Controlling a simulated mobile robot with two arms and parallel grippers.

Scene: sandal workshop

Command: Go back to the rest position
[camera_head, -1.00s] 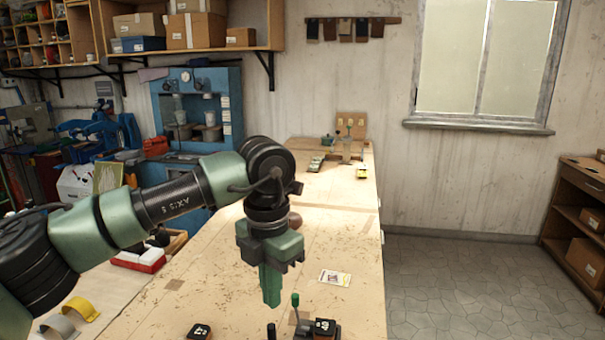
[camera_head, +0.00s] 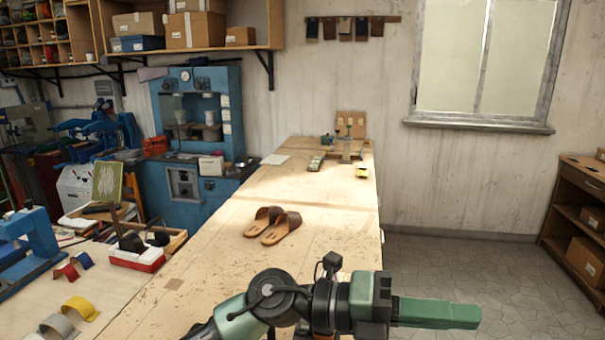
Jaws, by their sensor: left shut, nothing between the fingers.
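My left gripper (camera_head: 440,312) is at the bottom right of the head view, with its green fingers together, empty and pointing right. Its arm comes in from the bottom edge, over the near end of the wooden workbench (camera_head: 200,283). The fingers reach past the bench's right edge, over the grey floor. A pair of brown sandals (camera_head: 272,226) lies on the bench, beyond the gripper and to its left, not touching it. My right gripper is not in view.
A blue machine (camera_head: 203,130) stands behind the bench's left side. Coloured straps (camera_head: 78,307), a red-and-white box (camera_head: 136,258) and a blue press (camera_head: 28,242) are at the left. Small tools stand at the bench's far end. The floor (camera_head: 480,275) at right is clear.

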